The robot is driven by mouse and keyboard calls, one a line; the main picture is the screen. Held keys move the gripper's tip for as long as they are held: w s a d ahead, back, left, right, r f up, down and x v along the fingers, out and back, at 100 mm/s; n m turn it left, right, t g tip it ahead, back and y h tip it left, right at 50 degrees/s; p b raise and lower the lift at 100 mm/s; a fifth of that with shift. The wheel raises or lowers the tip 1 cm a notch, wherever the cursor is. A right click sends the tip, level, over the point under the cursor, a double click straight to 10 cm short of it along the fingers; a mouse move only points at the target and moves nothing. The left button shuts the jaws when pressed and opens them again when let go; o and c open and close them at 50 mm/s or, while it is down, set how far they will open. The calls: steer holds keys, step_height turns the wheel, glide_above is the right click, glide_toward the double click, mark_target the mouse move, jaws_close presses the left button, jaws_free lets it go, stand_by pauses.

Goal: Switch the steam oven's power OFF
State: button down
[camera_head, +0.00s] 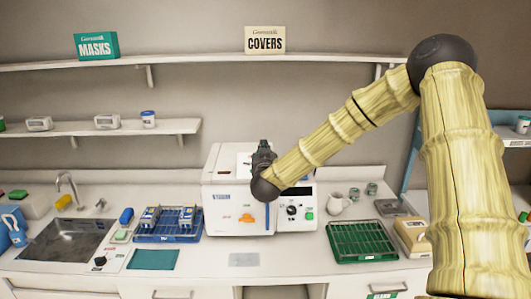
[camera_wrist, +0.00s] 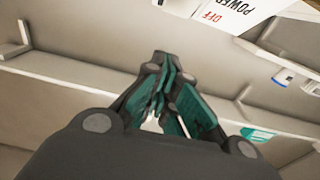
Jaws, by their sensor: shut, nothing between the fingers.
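The steam oven appears to be the white box-shaped machine (camera_head: 224,180) in the middle of the counter. A white label (camera_wrist: 228,12) reading POWER and a red OFF shows upside down at the top, apart from the fingertips. No switch lever is clear.
A blue rack (camera_head: 150,239) stands left of the oven and a green rack (camera_head: 360,240) right of it. A sink (camera_head: 66,240) is at the left. Wall shelves (camera_head: 200,61) run above, carrying a MASKS box (camera_head: 96,46) and a COVERS box (camera_head: 265,40).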

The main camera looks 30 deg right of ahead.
steer(key=s+a+r+b, duration=0.2)
steer(key=s+a+b, duration=0.1)
steer(key=s, duration=0.4)
steer(key=shift+s+a+b, duration=0.25)
steer(key=shift+a+b, duration=0.05)
steer(key=shift+a, duration=0.3)
